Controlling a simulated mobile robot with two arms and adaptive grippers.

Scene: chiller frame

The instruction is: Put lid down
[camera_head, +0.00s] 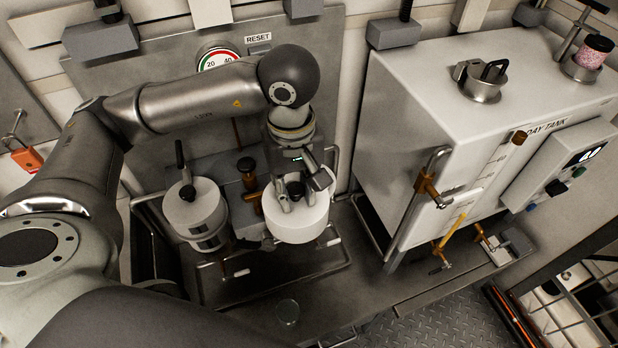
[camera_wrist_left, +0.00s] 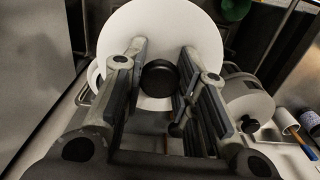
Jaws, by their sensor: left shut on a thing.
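The lid is a round white disc with a short dark knob; it shows in the head view (camera_head: 290,224) and the wrist view (camera_wrist_left: 207,50). My left gripper (camera_head: 295,193) points down onto its middle, and its fingers (camera_wrist_left: 162,72) stand on both sides of the knob, shut on it. The lid appears level above the steel rack. Whether it rests on a vessel or hangs just clear I cannot tell, as the lid hides what is under it. My right gripper is not in view.
A small clear cup (camera_head: 288,311) sits in front.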

